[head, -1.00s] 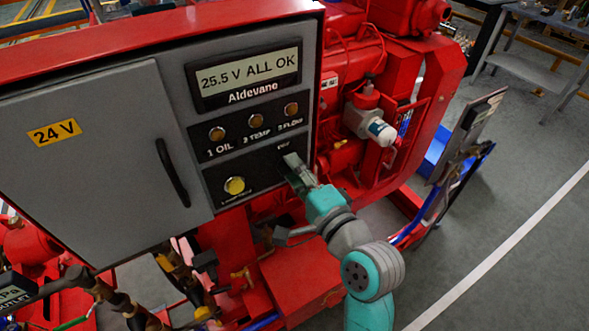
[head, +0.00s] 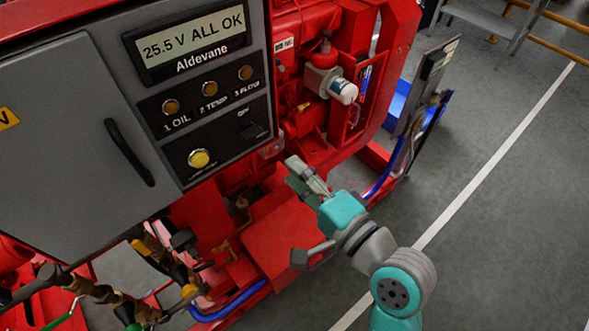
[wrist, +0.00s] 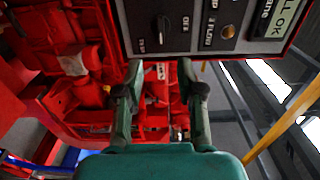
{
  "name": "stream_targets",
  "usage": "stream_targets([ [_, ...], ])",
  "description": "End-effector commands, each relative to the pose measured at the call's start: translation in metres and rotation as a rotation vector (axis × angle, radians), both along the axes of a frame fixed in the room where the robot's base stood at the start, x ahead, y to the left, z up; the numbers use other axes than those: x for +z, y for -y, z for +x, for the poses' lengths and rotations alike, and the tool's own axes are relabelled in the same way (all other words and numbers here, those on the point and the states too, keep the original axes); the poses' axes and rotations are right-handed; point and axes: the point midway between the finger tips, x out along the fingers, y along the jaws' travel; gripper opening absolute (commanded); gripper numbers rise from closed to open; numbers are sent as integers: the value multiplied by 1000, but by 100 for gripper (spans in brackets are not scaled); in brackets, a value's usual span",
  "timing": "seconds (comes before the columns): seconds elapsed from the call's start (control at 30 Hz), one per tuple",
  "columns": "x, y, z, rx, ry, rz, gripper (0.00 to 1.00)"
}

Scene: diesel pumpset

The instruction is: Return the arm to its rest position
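My gripper (head: 306,178) is in the head view, to the right of and below the grey control panel (head: 223,100), in front of the red pumpset. It touches nothing that I can see. In the wrist view its two fingers (wrist: 160,78) are spread apart with nothing between them. The selector switch (wrist: 162,28) is ahead of the fingers, on the panel's lower part; it also shows in the head view (head: 252,128). My arm reaches up from the bottom right.
The panel display (head: 190,42) reads "25.5 V ALL OK". A white-capped filter (head: 342,90) sits on the red engine. Blue hoses (head: 228,304) and valves are at the lower left. A blue bin (head: 397,104) stands behind. Grey floor (head: 500,230) at the right is clear.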

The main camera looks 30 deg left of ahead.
Motion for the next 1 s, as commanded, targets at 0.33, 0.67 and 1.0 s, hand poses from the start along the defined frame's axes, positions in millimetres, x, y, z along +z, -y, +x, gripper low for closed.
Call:
stream_targets([
  [0.33, 0, 0, 0, -1, 0, 0, 38],
  [0.67, -62, 53, 9, -208, 50, -89, 38],
  [1.0, -151, 158, -15, -529, 188, -352, 38],
])
